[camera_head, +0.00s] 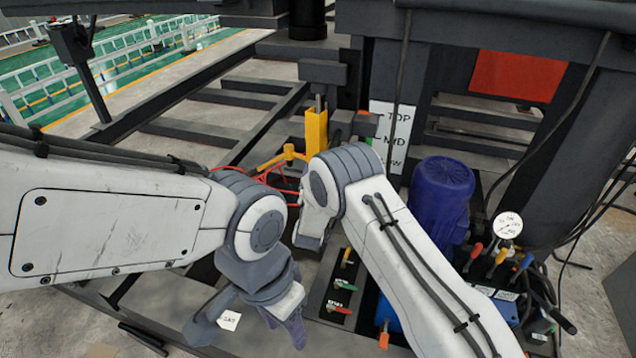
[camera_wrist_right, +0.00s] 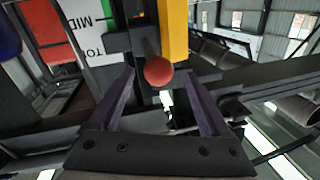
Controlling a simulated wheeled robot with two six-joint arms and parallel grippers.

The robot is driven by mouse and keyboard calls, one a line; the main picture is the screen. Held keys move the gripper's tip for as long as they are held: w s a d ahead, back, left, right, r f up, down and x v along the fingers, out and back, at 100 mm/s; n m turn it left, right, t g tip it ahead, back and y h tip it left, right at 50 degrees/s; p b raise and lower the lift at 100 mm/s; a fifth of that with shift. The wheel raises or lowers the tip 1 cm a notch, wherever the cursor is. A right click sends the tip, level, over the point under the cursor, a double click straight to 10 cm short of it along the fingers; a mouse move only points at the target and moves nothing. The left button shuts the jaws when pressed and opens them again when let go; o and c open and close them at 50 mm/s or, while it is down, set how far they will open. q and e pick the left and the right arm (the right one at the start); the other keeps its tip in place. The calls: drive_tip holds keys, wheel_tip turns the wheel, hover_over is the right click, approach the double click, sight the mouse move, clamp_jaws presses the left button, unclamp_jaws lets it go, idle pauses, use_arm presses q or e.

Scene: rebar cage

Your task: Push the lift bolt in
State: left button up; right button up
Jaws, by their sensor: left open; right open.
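A red ball knob (camera_wrist_right: 158,71) on a dark shaft, seemingly the lift bolt's end, shows in the right wrist view in front of a yellow upright (camera_wrist_right: 174,30). My right gripper (camera_wrist_right: 160,82) is open, with one finger on each side of the knob in the picture; I cannot tell whether either touches it. In the head view the yellow upright (camera_head: 316,130) stands beyond my right wrist, which hides the knob and most of that gripper. My left gripper (camera_head: 252,322) hangs open and empty at the lower middle, away from the upright.
A white TOP/MID level plate (camera_head: 391,128) is right of the upright. A blue motor (camera_head: 441,195), a gauge (camera_head: 507,225) and coloured levers (camera_head: 342,284) stand to the right. Red cables (camera_head: 272,176) and a yellow handle (camera_head: 289,153) lie near my wrists. Dark frame beams surround them.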

drive_tip(key=shift+s+a, duration=0.2)
drive_tip(key=shift+s, duration=1.4)
drive_tip(key=s+d+r+n+g+y, duration=0.2)
drive_tip(key=s+d+r+g+y, duration=0.15)
drive_tip(key=d+g, duration=0.3)
drive_tip(key=s+d+r+n+g+h, duration=0.1)
drive_tip(key=s+d+g, duration=0.4)
drive_tip(key=s, duration=0.9)
drive_tip(key=s+d+n+g, duration=0.1)
drive_tip(key=s+d+g, duration=0.2)
drive_tip(key=s+d, duration=0.7)
drive_tip(key=s+a+r+n+g, duration=0.1)
drive_tip(key=s+a+r+n, duration=0.2)
drive_tip(key=s+a, duration=0.5)
drive_tip(key=s+a+r+n+g, duration=0.2)
drive_tip(key=s+a+r+n, duration=0.1)
drive_tip(key=s+a, duration=0.5)
drive_tip(key=shift+s+a+n+y, duration=0.35)
drive_tip(key=shift+s+n, duration=0.15)
drive_tip(key=shift+s, duration=0.5)
